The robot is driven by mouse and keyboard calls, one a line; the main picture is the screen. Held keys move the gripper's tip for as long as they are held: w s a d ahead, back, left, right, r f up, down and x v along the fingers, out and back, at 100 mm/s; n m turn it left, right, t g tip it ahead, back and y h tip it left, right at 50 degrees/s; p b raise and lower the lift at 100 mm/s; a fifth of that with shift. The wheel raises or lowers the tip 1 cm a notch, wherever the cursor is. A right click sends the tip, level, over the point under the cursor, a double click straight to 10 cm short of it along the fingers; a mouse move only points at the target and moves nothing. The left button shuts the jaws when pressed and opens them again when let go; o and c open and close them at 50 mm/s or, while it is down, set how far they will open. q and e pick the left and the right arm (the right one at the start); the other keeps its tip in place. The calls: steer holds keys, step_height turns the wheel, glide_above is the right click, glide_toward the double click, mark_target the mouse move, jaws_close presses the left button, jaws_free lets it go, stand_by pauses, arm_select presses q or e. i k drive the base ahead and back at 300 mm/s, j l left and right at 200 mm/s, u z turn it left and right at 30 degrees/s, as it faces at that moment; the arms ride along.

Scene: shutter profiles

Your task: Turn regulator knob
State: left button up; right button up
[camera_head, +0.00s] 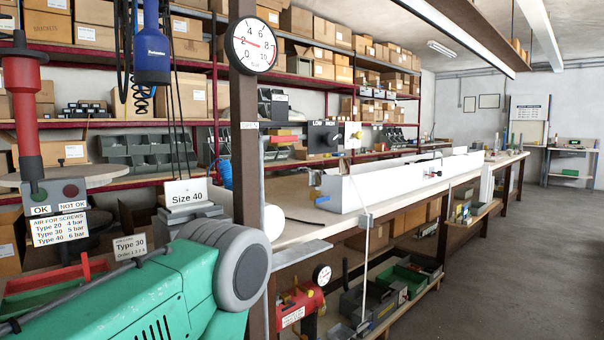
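A dark box (322,137) under a "LOW" and "HIGH" label stands behind the long bench and carries a small round knob-like part. I cannot tell whether this is the regulator knob. A round white pressure gauge (251,46) marked "Bar" is on the brown post, its red needle pointing left toward the low numbers. A second small gauge (322,275) sits by a red unit (298,306) under the bench. A sign (60,229) lists air for screws: Type 20 4 bar, Type 30 5 bar, Type 40 6 bar.
Open floor (500,270) lies on the right.

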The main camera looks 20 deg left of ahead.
mark_target(330, 138)
steer(key=u, duration=0.35)
steer(key=i+l+u, duration=0.15)
steer(key=u, duration=0.25)
steer(key=i+l+u, duration=0.15)
steer(key=u, duration=0.2)
steer(key=i+l+u, duration=0.1)
steer(key=l+u, duration=0.3)
steer(key=i+l+u, duration=0.1)
steer(key=l+u, duration=0.25)
steer(key=j, duration=0.15)
